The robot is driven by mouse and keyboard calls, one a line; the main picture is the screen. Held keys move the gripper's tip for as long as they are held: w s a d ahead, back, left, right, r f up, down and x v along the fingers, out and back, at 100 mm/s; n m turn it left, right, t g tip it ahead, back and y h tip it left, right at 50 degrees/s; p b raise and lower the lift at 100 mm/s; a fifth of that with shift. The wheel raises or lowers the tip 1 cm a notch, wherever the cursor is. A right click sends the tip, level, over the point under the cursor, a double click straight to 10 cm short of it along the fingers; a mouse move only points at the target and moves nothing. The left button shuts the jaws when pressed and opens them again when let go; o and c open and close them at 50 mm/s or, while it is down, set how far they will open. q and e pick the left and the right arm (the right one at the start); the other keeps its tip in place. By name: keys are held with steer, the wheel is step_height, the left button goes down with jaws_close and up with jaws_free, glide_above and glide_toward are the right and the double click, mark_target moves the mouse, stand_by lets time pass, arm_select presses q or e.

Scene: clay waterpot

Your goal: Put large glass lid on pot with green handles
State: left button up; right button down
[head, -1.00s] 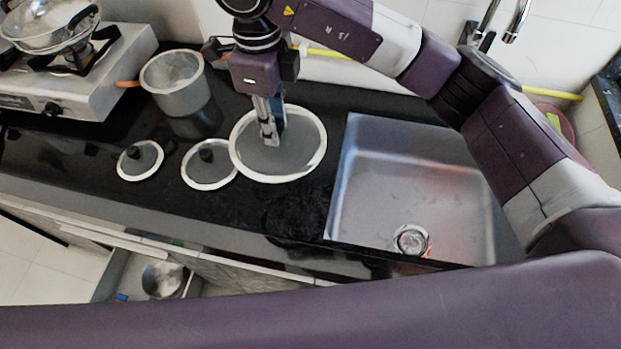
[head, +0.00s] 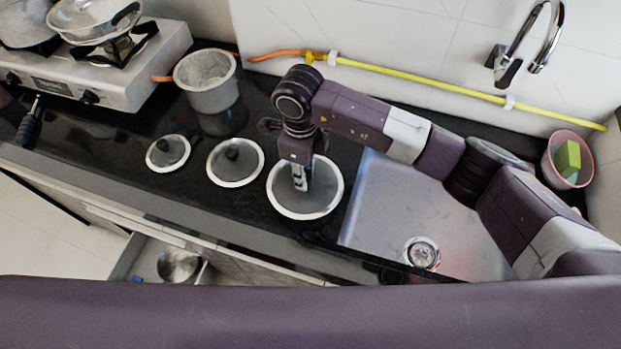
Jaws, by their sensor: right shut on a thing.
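The large glass lid (head: 324,194), a round grey disc with a pale rim, is at the counter's left of the sink. My right gripper (head: 300,184) points down over its middle and is shut on its knob, which the fingers hide. I cannot tell whether the lid touches the counter. I see no green handles on any pot. Another metal pot (head: 180,265) sits in the open drawer below. My left gripper is not in view.
Two smaller glass lids, one middle-sized (head: 235,172) and one small (head: 168,163), lie left of the large lid. The stove (head: 130,85) holds covered pans at the upper left. The sink (head: 400,205) is on the right. A pink bowl (head: 560,180) holds a green sponge (head: 568,158).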

steer(key=shift+f, duration=0.6)
step_height(320, 180, down, 2)
steer(key=shift+f+p, duration=0.2)
steer(key=shift+p, duration=0.2)
steer(key=shift+f, duration=0.3)
steer(key=shift+s, duration=0.2)
steer(key=c, duration=1.7)
jaws_free()
steer(key=shift+d+f, duration=0.1)
steer(key=shift+f, duration=0.1)
steer(key=shift+o, duration=0.2)
